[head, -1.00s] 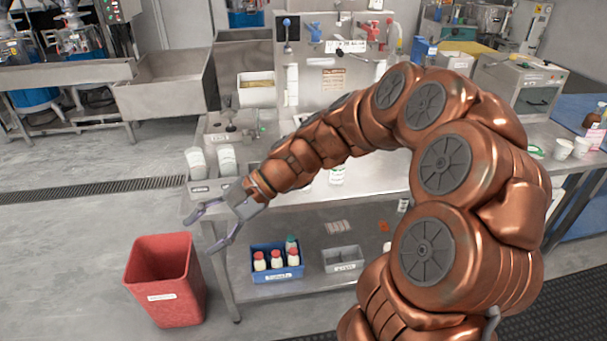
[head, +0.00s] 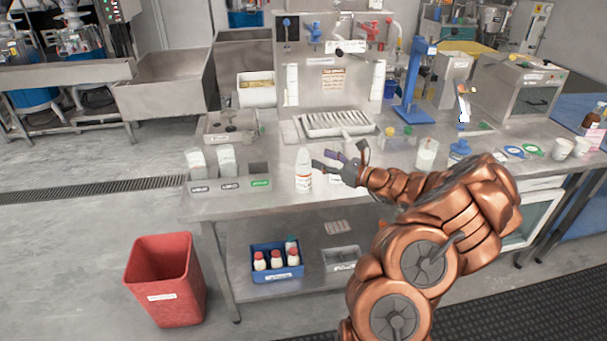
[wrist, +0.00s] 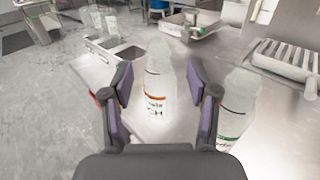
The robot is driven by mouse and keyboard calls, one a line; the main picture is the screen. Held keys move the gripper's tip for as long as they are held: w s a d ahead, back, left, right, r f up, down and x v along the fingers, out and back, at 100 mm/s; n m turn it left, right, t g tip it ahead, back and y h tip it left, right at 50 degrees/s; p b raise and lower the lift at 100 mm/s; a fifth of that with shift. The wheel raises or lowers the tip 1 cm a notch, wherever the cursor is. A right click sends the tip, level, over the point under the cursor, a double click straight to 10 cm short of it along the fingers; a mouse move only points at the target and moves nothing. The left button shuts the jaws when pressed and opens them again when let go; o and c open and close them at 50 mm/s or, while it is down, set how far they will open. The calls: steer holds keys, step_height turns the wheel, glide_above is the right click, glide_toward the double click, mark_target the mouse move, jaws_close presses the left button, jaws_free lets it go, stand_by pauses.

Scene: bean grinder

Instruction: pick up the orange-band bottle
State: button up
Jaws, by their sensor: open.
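The orange-band bottle (head: 304,172) is white and stands upright near the front edge of the metal table. In the wrist view the bottle (wrist: 158,100) shows its orange band and printed label, centred in the gap between the fingers. My gripper (head: 322,161) is open and empty, low over the table just right of the bottle in the head view. In the wrist view my gripper (wrist: 159,78) has a finger on each side of the bottle's outline; I cannot tell how far the bottle reaches between them. The bottle's base is partly hidden in the wrist view.
A white bottle with a green band (wrist: 235,110) stands close outside the right finger in the wrist view. A labelled holder (head: 230,185) with two white containers is left of the orange-band bottle. A metal tray (head: 335,123) lies behind. A red bin (head: 163,280) stands on the floor.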

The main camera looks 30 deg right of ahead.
mark_target(307, 154)
steer(key=shift+p+x, duration=1.25)
steer(key=shift+x, duration=2.55)
steer(key=shift+a, duration=0.15)
steer(key=c, duration=1)
